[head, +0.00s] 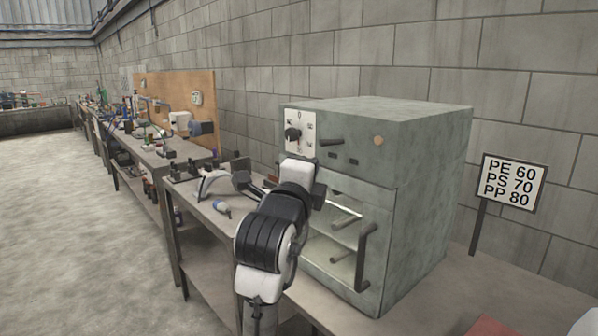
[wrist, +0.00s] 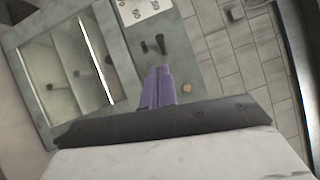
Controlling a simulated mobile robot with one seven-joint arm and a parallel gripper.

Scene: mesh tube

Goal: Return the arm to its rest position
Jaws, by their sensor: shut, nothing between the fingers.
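My arm (head: 270,235) rises in front of the grey oven-like cabinet (head: 425,150), and its black and white links cover part of the cabinet's front. My gripper (wrist: 158,72) shows in the wrist view as two purple fingers pressed together, with nothing between them. The fingers point toward the cabinet's control panel, near its small dark fittings (wrist: 152,46). In the head view I cannot make out the fingertips.
The cabinet has a dark knob (head: 292,134) and a dark vertical handle (head: 364,258). A sign (head: 512,183) stands at right. Cluttered workbenches (head: 150,155) run back along the wall. The floor (head: 70,230) at left is clear.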

